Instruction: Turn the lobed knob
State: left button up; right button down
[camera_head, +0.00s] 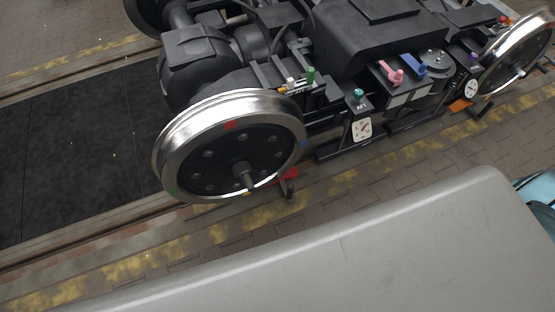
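Several small coloured controls sit on the side of the dark bogie (375,35). A pink control (396,77) with a rounded head stands on a panel right of the middle. A blue control (415,66) is just right of it. A teal knob (359,93) stands above a white dial (361,129). A green post (311,75) is further left, and a small purple one (473,57) is further right. They are too small to tell which has lobes. Neither of my grippers is in view.
A large steel wheel (170,150) stands at the bogie's near left, another wheel (488,72) at the right. A red and dark piece (287,182) sits beside the left wheel. A worn yellow line (215,245) runs along the paving, with clear floor beside the bogie.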

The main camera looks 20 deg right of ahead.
aim_at(473, 57)
jog(key=z, duration=1.95)
jog(key=i+l, duration=0.2)
jog(key=i, duration=0.25)
jog(key=i+l, duration=0.2)
jog(key=i, duration=0.25)
jog(key=i+l, duration=0.2)
jog(key=i, duration=0.25)
jog(key=i+l+u, duration=0.1)
jog(key=i, duration=0.35)
jog(key=l, duration=0.1)
